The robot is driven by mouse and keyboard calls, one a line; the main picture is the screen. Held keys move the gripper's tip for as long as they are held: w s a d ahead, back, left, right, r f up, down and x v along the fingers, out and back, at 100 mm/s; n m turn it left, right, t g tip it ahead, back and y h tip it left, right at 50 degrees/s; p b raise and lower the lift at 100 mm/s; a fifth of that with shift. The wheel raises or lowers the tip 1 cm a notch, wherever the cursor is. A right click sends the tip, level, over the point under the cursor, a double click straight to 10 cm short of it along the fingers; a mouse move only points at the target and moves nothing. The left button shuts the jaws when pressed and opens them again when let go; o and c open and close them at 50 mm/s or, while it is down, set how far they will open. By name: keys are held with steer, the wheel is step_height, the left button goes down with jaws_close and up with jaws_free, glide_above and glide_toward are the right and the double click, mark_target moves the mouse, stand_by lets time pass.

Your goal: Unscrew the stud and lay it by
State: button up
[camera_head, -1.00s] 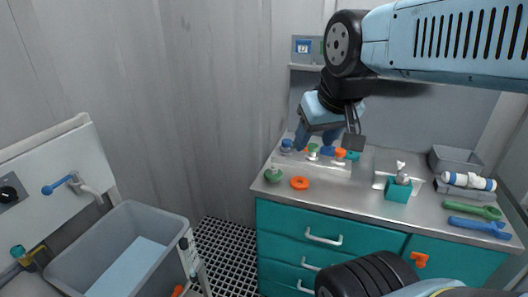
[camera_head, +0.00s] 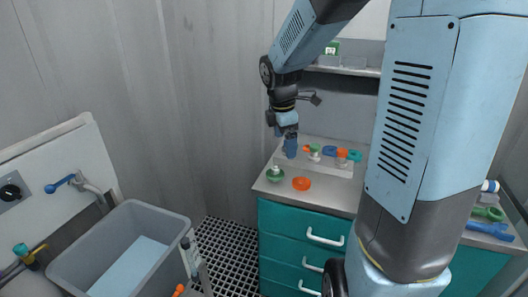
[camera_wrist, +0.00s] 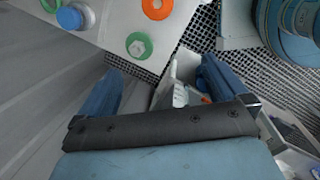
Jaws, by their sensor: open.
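A pale block (camera_head: 328,168) at the back left of the counter bears several coloured fittings: one green-topped (camera_head: 314,149), one orange-topped (camera_head: 342,153), and blue and teal ones behind. A blue-capped fitting (camera_wrist: 70,18) shows in the wrist view; in the head view my arm's end hides it. I cannot tell which part is the stud. My gripper (camera_head: 290,147) points down over the block's left end. In the wrist view my gripper (camera_wrist: 160,88) has its two blue fingers wide apart, with nothing between them. The blue cap lies outside the fingers, at upper left.
A green ring with a white middle (camera_wrist: 139,45) and an orange ring (camera_head: 301,183) lie on the counter's front left. Teal drawers (camera_head: 300,235) are below. A grey basin (camera_head: 75,262) stands at left. My arm hides the counter's middle. Blue and green tools lie at right.

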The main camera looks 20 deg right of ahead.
mark_target(275, 170)
steer(key=w+f+n, duration=0.2)
steer(key=f+n, duration=0.1)
steer(key=w+f+n+g+y, duration=0.1)
steer(key=w+f+n, duration=0.4)
steer(key=w+f, duration=0.1)
steer(key=f, duration=0.1)
steer(key=shift+n+y, duration=0.3)
steer(key=shift+n, duration=0.1)
steer(key=m, duration=0.9)
steer(key=shift+m, duration=0.3)
steer(key=m, duration=1)
steer(key=shift+f, duration=2.05)
